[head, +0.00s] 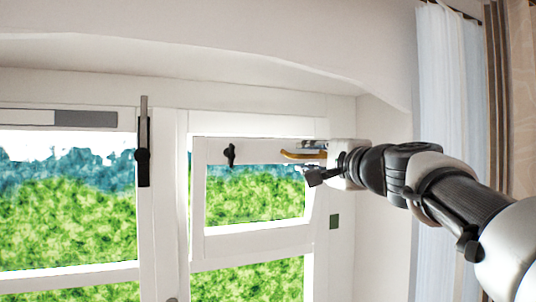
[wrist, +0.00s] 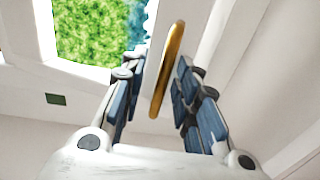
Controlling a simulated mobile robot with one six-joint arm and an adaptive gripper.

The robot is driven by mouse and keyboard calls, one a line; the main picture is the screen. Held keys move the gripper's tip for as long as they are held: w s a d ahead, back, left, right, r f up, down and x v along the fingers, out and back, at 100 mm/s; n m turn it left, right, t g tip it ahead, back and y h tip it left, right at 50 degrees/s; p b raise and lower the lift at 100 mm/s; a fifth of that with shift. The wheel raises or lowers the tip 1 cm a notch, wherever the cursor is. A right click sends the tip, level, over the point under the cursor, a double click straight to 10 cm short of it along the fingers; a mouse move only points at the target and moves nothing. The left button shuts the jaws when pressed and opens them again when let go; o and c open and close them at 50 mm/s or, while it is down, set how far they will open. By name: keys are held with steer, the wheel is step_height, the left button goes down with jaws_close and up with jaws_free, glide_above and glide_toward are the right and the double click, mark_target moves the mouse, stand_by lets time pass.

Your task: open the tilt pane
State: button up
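The tilt pane (head: 215,245) is the small white-framed upper pane in the right part of the window. I cannot tell whether it stands slightly ajar. A brass handle (head: 303,154) sits at its upper right, and a black knob (head: 230,154) is on its top rail. My gripper (head: 316,163) is at the brass handle, in front of the pane's upper right corner. In the wrist view, the brass handle (wrist: 168,70) runs between the blue-padded fingers of my gripper (wrist: 161,68).
A larger window pane with a black upright latch (head: 143,155) is on the left. A small green square (head: 334,221) is on the frame below my gripper, also in the wrist view (wrist: 57,98). A pale curtain (head: 450,100) hangs on the right.

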steer(key=shift+w+r, duration=0.1)
steer(key=shift+w, duration=0.2)
steer(key=shift+s, duration=0.15)
jaws_close()
stand_by(0.6)
